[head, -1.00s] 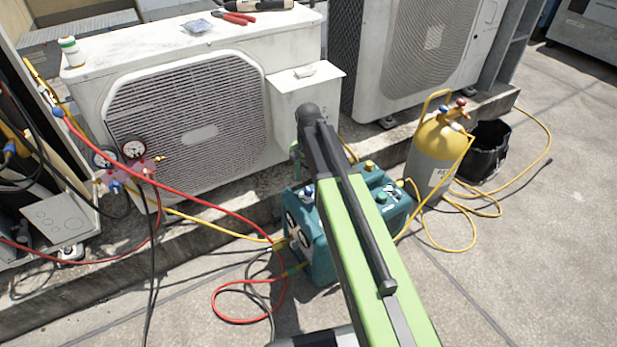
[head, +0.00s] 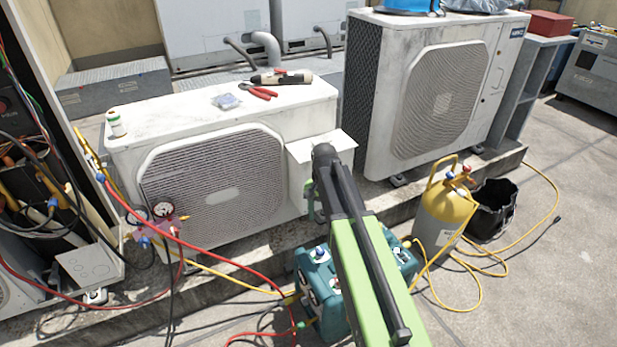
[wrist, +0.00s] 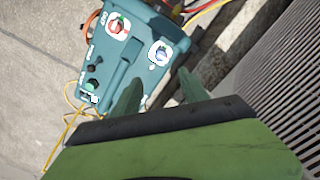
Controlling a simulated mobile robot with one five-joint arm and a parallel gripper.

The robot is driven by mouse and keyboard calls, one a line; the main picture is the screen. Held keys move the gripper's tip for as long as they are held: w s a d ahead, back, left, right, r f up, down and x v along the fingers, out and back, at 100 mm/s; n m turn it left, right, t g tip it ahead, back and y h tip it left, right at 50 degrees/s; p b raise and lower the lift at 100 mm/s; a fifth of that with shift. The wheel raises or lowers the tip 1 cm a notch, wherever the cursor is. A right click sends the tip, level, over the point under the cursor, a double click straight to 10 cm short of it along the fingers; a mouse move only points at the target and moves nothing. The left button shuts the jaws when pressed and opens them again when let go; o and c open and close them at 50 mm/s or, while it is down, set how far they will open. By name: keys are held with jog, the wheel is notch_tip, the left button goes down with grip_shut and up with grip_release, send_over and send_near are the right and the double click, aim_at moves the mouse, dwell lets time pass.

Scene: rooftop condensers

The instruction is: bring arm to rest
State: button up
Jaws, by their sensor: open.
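My green and black arm reaches forward from the lower right in the head view, its elbow in front of the small white condenser (head: 215,195). My gripper (wrist: 158,78) shows in the wrist view with its two green fingers apart and nothing between them. In the head view a bit of it (head: 312,207) shows beside the elbow, and the arm hides the rest. The wrist view looks down on a teal machine (wrist: 130,50) with knobs and ports, beyond the fingers. In the head view the machine (head: 322,300) stands on the ground, partly behind my arm.
Red-handled pliers (head: 260,92) lie on the small condenser. A gauge manifold (head: 155,222) with red and yellow hoses hangs at left. A yellow-topped cylinder (head: 440,215) and black bucket (head: 492,210) stand at right, near a larger condenser (head: 430,100). Paving is free at lower right.

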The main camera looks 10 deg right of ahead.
jog(key=s+n, duration=0.5)
jog(key=s, duration=1)
notch_tip(320, 180, up, 34)
jog(key=p, duration=3.3)
jog(key=shift+w+p, duration=0.3)
jog(key=shift+p, duration=0.1)
jog(key=shift+f, duration=0.1)
